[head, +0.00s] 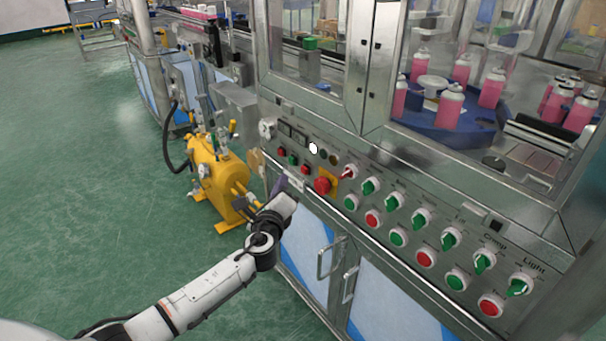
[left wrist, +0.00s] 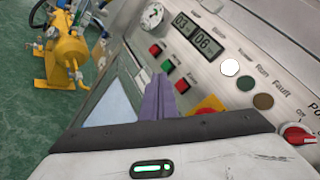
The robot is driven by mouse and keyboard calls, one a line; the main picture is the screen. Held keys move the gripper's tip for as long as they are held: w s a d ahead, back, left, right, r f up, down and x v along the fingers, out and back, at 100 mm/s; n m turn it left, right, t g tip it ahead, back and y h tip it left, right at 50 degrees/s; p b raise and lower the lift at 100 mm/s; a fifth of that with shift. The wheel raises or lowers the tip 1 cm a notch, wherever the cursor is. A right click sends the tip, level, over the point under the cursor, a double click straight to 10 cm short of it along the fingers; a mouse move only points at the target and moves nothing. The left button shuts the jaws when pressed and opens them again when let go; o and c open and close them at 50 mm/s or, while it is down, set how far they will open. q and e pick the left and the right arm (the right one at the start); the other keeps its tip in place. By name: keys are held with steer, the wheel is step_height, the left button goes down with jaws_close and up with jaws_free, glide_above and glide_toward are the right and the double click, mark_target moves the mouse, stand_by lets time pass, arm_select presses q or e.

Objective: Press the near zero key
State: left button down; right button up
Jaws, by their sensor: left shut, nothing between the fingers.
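My left gripper (head: 281,184) is shut and empty, its purple fingers (left wrist: 160,80) pressed together and pointing at the control panel (head: 335,158). In the head view these keys (head: 292,160) are just above the fingers. The key labels are too small to read. Contact with a key cannot be told. My right gripper is not in view.
A red emergency button on a yellow plate (head: 331,178) and a row of green switches (head: 421,218) run to the right. A gauge (left wrist: 152,15) is left of the displays. Cabinet door handles (head: 327,259) stick out below. A yellow pump (head: 215,180) stands left.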

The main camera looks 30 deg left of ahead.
mark_target(304, 170)
arm_select(q)
steer(key=shift+w+d+b, duration=0.3)
steer(key=shift+w+d, duration=0.05)
steer(key=shift+w, duration=0.5)
steer(key=shift+w+d+b, duration=0.25)
steer(key=shift+w+d, duration=0.1)
steer(key=shift+w, duration=0.45)
steer(key=shift+w, duration=0.1)
stand_by(0.7)
steer(key=shift+w+d, duration=0.15)
steer(key=shift+w, duration=0.1)
steer(key=shift+w+d+b, duration=0.15)
steer(key=shift+w+b, duration=0.2)
stand_by(0.7)
stand_by(0.3)
steer(key=shift+s+a+p, duration=0.3)
steer(key=shift+s+p, duration=0.1)
steer(key=shift+s, duration=0.35)
